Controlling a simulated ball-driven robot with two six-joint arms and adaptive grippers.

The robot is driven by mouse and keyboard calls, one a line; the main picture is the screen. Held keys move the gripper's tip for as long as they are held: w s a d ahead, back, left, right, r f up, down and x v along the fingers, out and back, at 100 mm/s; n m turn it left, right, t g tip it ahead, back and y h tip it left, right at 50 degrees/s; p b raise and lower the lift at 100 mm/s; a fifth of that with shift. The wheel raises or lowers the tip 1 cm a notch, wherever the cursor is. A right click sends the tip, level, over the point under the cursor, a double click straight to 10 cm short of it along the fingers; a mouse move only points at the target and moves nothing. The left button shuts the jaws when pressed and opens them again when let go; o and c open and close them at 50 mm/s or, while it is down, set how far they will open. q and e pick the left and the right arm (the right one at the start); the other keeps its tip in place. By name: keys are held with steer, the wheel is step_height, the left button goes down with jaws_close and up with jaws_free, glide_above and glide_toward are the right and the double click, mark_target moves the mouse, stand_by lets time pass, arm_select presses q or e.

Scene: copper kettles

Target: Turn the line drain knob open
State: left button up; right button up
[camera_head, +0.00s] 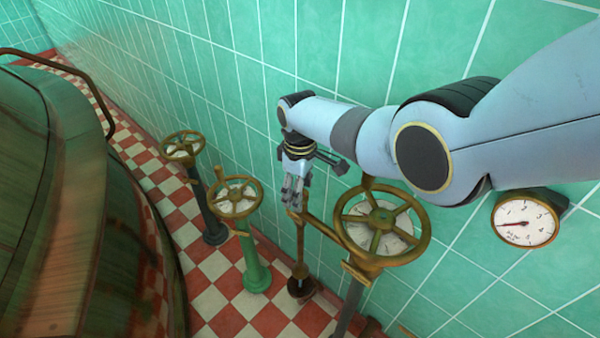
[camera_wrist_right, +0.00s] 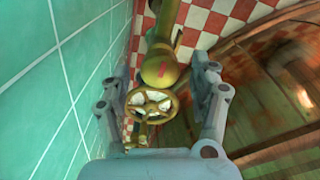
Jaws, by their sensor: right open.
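My right gripper (camera_head: 302,192) is open and points down beside the green tiled wall. It is above a thin upright brass post (camera_head: 299,245) and left of a large brass handwheel (camera_head: 382,228). In the right wrist view, the open fingers (camera_wrist_right: 164,82) stand on both sides of a rounded brass knob-like end with a red mark (camera_wrist_right: 160,68). A spoked brass wheel (camera_wrist_right: 152,105) shows lower in that view, seemingly farther down. No label tells which part is the line drain knob. I cannot tell whether the fingers touch anything. My left gripper is not in view.
Two more brass handwheels on stands (camera_head: 233,198) (camera_head: 183,146) stand farther along the wall. A large copper kettle (camera_head: 80,220) fills the left. A round gauge (camera_head: 525,222) is on the wall at right. Red and white checked floor (camera_head: 190,285) lies between.

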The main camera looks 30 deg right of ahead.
step_height(320, 180, up, 12)
steer(key=shift+f, duration=0.25)
stand_by(0.5)
